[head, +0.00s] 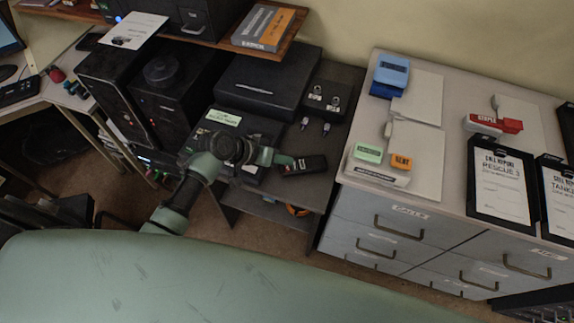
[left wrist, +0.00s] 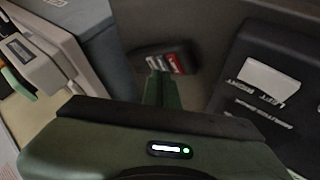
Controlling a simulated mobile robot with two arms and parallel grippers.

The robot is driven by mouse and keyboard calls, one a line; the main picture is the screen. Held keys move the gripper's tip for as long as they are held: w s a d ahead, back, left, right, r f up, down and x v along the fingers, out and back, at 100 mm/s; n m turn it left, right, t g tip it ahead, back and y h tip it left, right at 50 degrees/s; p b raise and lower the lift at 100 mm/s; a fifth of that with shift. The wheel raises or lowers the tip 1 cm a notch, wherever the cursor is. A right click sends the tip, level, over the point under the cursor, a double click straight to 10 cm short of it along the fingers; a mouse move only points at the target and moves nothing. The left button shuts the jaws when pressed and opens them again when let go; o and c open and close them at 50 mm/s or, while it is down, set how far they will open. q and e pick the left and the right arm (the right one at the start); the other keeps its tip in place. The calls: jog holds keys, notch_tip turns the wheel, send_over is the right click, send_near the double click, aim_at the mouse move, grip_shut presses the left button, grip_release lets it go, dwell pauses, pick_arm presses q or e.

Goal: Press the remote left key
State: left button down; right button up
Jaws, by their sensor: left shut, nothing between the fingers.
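The remote (head: 308,164) is a small black box on the dark low shelf, left of the grey drawer cabinet. In the left wrist view the remote (left wrist: 178,48) shows a row of small pale keys and a red key (left wrist: 177,63) at one end. My left gripper (head: 287,160) is shut and empty, its tip at the remote's left end in the head view. In the left wrist view the green fingertips (left wrist: 158,75) overlap the row's near edge and partly hide the keys. I cannot tell whether they touch. My right gripper is not in view.
A black box with a white label (head: 223,117) lies left of the remote, partly under my left arm. A key unit (head: 326,97) and a larger black case (head: 268,80) stand behind. The grey drawer cabinet (head: 385,215) rises close on the right.

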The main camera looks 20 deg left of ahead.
aim_at(284, 168)
pick_arm(q)
jog(key=shift+f, duration=0.4)
jog(key=shift+f+b, duration=0.3)
jog(key=shift+b, duration=0.05)
dwell(0.4)
jog(key=shift+r+p, duration=0.75)
jog(key=shift+p, duration=0.05)
jog(key=shift+r, duration=0.15)
notch_tip(284, 168, up, 5)
jog(key=p, duration=0.5)
dwell(0.8)
